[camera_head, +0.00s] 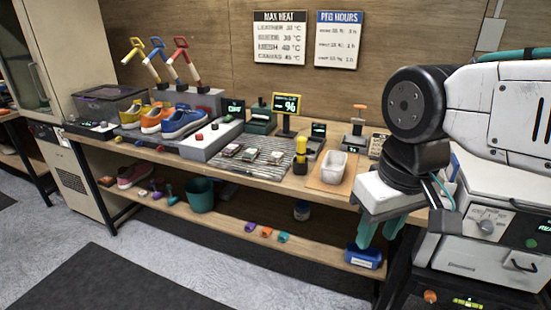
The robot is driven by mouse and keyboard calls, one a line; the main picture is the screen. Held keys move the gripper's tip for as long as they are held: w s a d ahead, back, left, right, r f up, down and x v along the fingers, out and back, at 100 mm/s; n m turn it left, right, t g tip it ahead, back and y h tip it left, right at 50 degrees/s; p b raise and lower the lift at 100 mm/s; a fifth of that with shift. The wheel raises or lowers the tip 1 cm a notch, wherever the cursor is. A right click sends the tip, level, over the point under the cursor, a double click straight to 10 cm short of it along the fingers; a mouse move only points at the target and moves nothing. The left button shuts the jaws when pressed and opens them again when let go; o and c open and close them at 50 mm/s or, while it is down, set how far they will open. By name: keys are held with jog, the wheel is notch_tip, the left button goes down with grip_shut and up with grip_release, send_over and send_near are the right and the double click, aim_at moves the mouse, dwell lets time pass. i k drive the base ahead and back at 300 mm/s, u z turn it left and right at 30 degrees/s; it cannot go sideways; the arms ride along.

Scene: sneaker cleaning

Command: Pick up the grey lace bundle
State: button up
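Several small pale items lie on a ribbed grey mat (222,166) in the middle of the bench. They are a left one (230,150), a middle one (250,154) and a right one (275,157). They look greyish, but they are too small for me to tell which, if any, is the grey lace bundle. My gripper (377,239) hangs at the right, in front of the bench's right end. Its two teal fingers point down and stand apart, with nothing visible between them. It is well to the right of the mat.
A white tub (334,167) and a yellow-and-black bottle (300,155) stand right of the mat. Colourful sneakers (183,122) stand at the left. The lower shelf holds a teal bucket (201,195) and a blue box (364,257) near my gripper.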

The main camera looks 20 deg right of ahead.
aim_at(277, 156)
jog(key=u, duration=0.55)
jog(key=k, duration=1.25)
jog(key=u, duration=0.9)
jog(key=i, duration=0.95)
jog(key=u, duration=0.2)
jog(key=i, duration=1.9)
jog(key=z, duration=0.25)
jog(key=i, duration=1.3)
jog(key=z, duration=1.4)
jog(key=i, duration=0.85)
jog(key=z, duration=1.3)
jog(key=i, duration=0.4)
jog(key=z, duration=0.2)
